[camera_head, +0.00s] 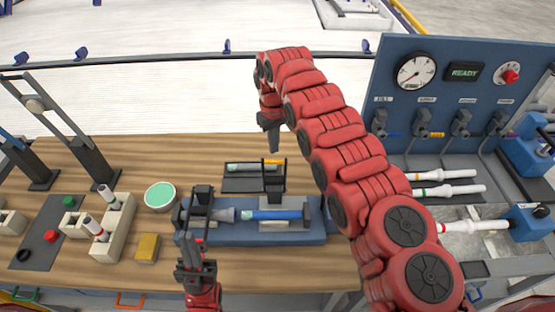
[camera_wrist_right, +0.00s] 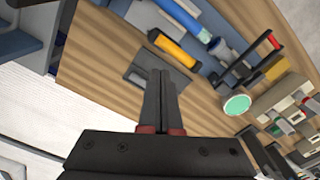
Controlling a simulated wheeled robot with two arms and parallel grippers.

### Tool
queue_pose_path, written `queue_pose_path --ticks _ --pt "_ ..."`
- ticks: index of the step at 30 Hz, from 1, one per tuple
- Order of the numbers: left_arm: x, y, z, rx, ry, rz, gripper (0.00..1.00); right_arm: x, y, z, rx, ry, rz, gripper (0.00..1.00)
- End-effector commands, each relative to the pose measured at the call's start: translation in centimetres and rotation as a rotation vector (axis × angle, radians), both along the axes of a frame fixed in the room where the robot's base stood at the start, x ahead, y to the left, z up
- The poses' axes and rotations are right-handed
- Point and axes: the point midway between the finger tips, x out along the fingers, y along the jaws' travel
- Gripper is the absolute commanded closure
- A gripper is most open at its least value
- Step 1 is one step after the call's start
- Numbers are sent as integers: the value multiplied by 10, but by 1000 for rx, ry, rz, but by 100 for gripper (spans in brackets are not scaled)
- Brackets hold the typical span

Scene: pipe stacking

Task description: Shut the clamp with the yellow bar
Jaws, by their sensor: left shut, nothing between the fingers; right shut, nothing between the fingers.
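The clamp's yellow bar (camera_head: 274,161) tops a dark upright arm at the back of the blue fixture (camera_head: 225,237), so the clamp looks open. In the right wrist view the yellow bar (camera_wrist_right: 175,48) lies beyond my fingertips. A blue pipe (camera_head: 270,214) lies in the fixture, against a grey fitting (camera_head: 223,214). My right gripper (camera_head: 274,148) is shut and empty, pointing down just behind and above the yellow bar, apart from it. My left gripper (camera_head: 198,212) is shut and empty over the fixture's left end, by another dark clamp; whether it touches is unclear.
A dark tray (camera_head: 238,187) with a pipe lies behind the fixture. A green-topped bowl (camera_head: 160,195), a yellow sponge (camera_head: 147,247) and white-pipe holders (camera_head: 110,226) stand left. A blue gauge panel (camera_head: 440,100) stands right.

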Motion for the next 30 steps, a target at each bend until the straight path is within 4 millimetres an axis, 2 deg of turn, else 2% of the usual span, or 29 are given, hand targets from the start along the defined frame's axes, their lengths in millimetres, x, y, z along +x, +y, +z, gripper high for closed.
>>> queue_pose_path --ticks 15,25,30 --pt "0 0 -23 0 0 0 100 0 0 -30 -1 1 0 100" --pt "0 0 -23 0 0 0 100 0 0 -30 0 0 0 100" --pt "0 0 -34 0 0 0 100 -1 -1 -32 3 -4 -3 100"
